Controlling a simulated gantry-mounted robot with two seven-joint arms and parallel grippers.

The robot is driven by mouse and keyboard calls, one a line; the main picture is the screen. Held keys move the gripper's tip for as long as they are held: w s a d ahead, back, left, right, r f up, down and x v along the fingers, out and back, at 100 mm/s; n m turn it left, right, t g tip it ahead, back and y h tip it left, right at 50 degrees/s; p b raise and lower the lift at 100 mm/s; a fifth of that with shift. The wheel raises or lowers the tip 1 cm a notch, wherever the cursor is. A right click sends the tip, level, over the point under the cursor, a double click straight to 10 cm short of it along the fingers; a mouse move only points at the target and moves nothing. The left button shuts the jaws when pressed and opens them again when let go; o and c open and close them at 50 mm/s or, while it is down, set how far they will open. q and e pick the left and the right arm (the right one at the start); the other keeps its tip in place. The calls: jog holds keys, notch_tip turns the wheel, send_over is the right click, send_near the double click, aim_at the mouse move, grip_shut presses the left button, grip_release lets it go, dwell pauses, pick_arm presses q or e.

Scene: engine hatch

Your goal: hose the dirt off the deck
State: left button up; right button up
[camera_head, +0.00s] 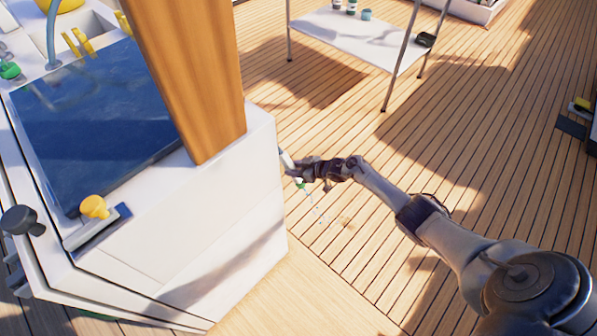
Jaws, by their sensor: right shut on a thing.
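My right gripper (304,172) is beside the right side of the white console, shut on a small white and green hose nozzle (300,183). The nozzle tilts down toward the deck. A thin line of pale blue drops, like water, runs from it down toward the planks. A brownish dirt patch (346,222) lies on the wooden deck (345,275) below and right of the nozzle. Most of the hose is hidden. My left gripper is not in view.
The white console (205,235) with a dark blue panel (90,120) and a wooden post (190,75) fills the left. A white table (350,40) on thin legs stands at the back. Open deck lies between.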

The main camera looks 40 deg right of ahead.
jog(key=shift+w+r, duration=0.15)
jog(key=shift+w, duration=0.25)
jog(key=shift+d, duration=3.05)
jog(key=s+p, duration=1.1)
jog(key=s, duration=0.4)
jog(key=shift+d, duration=0.2)
